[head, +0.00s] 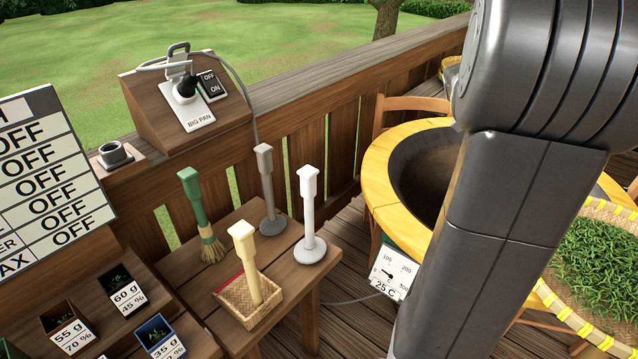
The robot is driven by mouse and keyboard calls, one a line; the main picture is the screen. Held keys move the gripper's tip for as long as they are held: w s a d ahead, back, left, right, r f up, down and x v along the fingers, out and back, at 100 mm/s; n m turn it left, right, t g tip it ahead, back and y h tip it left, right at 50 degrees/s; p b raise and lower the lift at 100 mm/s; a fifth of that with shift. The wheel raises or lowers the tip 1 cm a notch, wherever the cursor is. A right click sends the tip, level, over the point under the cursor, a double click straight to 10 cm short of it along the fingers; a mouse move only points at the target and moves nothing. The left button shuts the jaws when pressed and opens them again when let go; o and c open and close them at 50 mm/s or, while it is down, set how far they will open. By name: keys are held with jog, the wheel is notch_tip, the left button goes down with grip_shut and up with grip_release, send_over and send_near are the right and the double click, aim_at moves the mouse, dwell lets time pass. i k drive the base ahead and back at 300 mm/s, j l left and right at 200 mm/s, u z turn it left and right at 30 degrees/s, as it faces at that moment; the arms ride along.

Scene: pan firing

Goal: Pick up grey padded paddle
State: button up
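The grey padded paddle (267,187) stands upright on the small wooden table (310,278), near its back edge. It has a square grey grip on top, a thin shaft and a round grey base. A white paddle (309,215) of similar shape stands in front of it to the right. My gripper is outside the picture. Only dark grey links of my arm show at the right, well apart from the grey paddle.
A green-handled brush (196,213) and a cream-handled tool in a woven tray (245,318) share the table. A large yellow-rimmed pan (382,190) stands right of the table. A wooden railing (300,105) runs behind. Small sample boxes (117,281) are at lower left.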

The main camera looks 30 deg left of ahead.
aim_at(274, 223)
jog(key=i+j+u, duration=0.15)
jog(key=u, duration=0.2)
jog(key=i+j+u, duration=0.1)
jog(key=i+u, duration=0.35)
jog(key=u, duration=1.5)
